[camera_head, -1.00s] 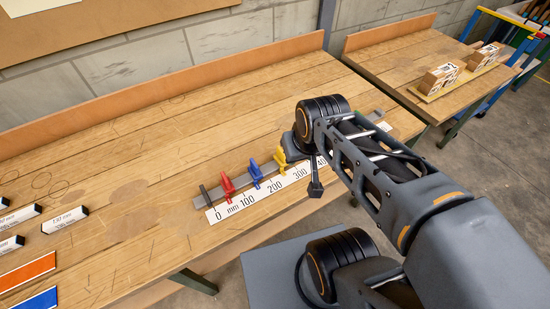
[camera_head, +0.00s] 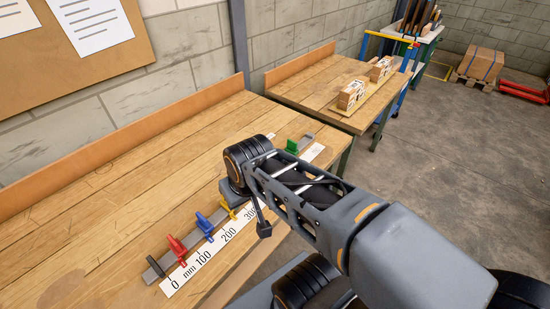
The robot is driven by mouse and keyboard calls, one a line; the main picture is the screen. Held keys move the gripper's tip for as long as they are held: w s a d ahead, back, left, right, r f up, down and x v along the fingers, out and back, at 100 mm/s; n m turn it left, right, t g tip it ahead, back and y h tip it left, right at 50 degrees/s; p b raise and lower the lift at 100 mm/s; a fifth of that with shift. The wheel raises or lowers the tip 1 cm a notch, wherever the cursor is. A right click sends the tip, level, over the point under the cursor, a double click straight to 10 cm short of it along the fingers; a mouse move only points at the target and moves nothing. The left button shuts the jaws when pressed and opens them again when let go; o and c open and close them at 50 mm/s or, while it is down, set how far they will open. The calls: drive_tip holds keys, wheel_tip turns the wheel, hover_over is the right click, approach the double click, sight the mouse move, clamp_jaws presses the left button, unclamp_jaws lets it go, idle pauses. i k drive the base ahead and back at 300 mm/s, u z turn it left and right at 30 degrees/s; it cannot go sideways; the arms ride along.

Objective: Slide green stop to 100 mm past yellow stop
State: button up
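A grey rail (camera_head: 188,247) with a white millimetre scale (camera_head: 214,250) runs diagonally along the workbench. The green stop (camera_head: 292,147) sits near the rail's far end, beyond my arm. The yellow stop (camera_head: 229,208) is nearer, around the stretch between the 200 and 300 marks, just left of my arm. The blue stop (camera_head: 205,227) and red stop (camera_head: 177,248) stand lower on the rail. My arm's wrist covers the rail between yellow and green. A dark end part, probably my gripper (camera_head: 264,228), hangs in front of the scale; its fingers cannot be made out.
A dark end piece (camera_head: 156,266) stands at the zero end. The workbench (camera_head: 120,210) is clear behind the rail. Open floor (camera_head: 450,170) lies to the right.

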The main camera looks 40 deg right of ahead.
sight(291, 146)
drive_tip(key=k, duration=1.2)
drive_tip(key=z, duration=0.65)
drive_tip(key=i, duration=1.4)
drive_tip(key=u, duration=0.3)
